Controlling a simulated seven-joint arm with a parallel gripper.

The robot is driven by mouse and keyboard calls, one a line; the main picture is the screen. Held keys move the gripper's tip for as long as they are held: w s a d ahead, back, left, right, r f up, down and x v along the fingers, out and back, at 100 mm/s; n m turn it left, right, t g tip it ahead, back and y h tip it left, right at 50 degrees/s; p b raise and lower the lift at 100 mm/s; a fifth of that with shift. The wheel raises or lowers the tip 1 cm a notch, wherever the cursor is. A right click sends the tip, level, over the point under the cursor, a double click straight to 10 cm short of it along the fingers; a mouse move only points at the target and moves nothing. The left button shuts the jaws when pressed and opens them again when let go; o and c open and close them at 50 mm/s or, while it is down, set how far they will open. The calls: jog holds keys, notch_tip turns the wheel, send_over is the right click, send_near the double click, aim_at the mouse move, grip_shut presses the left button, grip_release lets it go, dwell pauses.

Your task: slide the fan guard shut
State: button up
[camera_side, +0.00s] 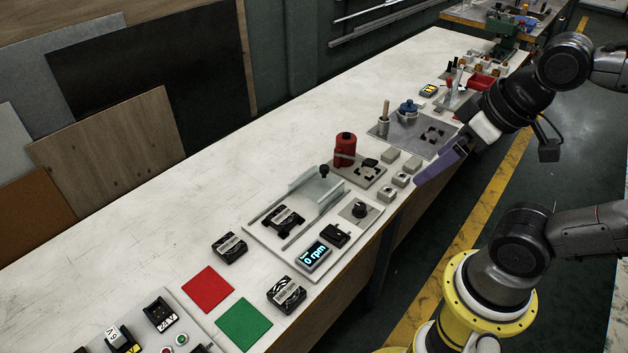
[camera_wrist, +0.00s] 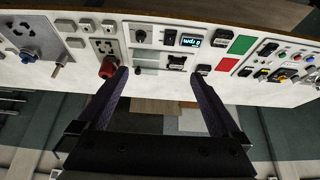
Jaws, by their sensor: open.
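The fan guard (camera_side: 318,192) is a clear panel with a black knob (camera_side: 324,170), standing on rails at the back right of a pale base plate (camera_side: 262,238). It sits to the right of the black fan (camera_side: 283,220), which is uncovered. In the wrist view the guard (camera_wrist: 148,58) is a pale patch left of the fan (camera_wrist: 176,62). A display (camera_side: 315,257) on the plate reads 0 rpm. My gripper (camera_wrist: 159,76) is open and empty, with its purple fingers apart. In the side view it hangs at the bench's front edge, right of the guard and clear of it.
A loose black fan (camera_side: 229,246) lies left of the base plate. Red (camera_side: 208,289) and green (camera_side: 244,324) squares lie farther left. The bench behind is clear.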

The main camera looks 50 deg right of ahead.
jog(key=shift+m, duration=0.4)
jog(key=c, duration=0.6)
jog(key=shift+m, duration=0.8)
jog(key=w+r, duration=0.1)
jog(key=r, duration=0.1)
jog(key=w+r, duration=0.1)
jog(key=shift+w+r, duration=0.2)
jog(key=shift+r, duration=0.15)
jog(key=m+g, duration=0.6)
jog(key=m, duration=0.1)
send_over(324, 167)
notch_tip(324, 167, down, 11)
notch_tip(324, 167, down, 14)
jog(key=shift+d+r, duration=0.1)
jog(key=shift+r, duration=0.1)
